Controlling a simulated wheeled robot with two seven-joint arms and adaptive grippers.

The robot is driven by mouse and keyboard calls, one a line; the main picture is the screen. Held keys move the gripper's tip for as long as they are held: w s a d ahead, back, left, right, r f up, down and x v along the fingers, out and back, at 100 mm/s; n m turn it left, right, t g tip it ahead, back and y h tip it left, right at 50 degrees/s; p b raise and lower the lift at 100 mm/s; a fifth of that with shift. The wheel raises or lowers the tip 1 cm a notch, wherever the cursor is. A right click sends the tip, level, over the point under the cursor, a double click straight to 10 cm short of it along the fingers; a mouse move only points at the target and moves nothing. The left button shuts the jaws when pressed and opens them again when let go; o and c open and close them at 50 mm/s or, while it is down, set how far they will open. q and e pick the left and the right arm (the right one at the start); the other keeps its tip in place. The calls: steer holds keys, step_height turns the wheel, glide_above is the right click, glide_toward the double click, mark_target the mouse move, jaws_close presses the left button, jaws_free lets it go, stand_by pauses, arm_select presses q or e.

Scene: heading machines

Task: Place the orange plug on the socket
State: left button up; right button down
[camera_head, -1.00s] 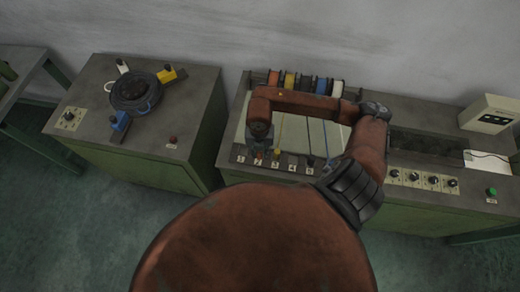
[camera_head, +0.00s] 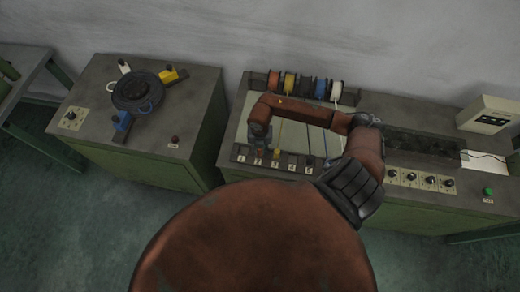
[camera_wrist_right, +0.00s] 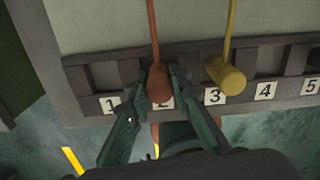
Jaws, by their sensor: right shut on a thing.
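The orange plug (camera_wrist_right: 158,84) hangs on an orange cord in the right wrist view, between the two fingers of my right gripper (camera_wrist_right: 160,90). The gripper is shut on it, and the plug covers most of the label 2. The socket strip (camera_wrist_right: 190,69) has numbered slots. The plug is over the slot at label 2; I cannot tell whether it is seated. In the head view my right gripper (camera_head: 259,148) is at the left end of the strip, and the plug (camera_head: 259,161) barely shows below it. My left gripper is not in view.
A yellow plug (camera_wrist_right: 226,77) on a yellow cord sits near label 3, close to the right finger. Several coloured spools (camera_head: 305,86) stand at the back of the bench. A second bench with a round black fixture (camera_head: 137,92) stands to the left.

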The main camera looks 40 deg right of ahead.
steer(key=c, duration=2.2)
jaws_free()
steer(key=shift+f, duration=0.15)
steer(key=o, duration=0.5)
steer(key=shift+c, duration=0.2)
steer(key=shift+r, duration=0.6)
step_height(320, 180, up, 11)
steer(key=b, duration=0.2)
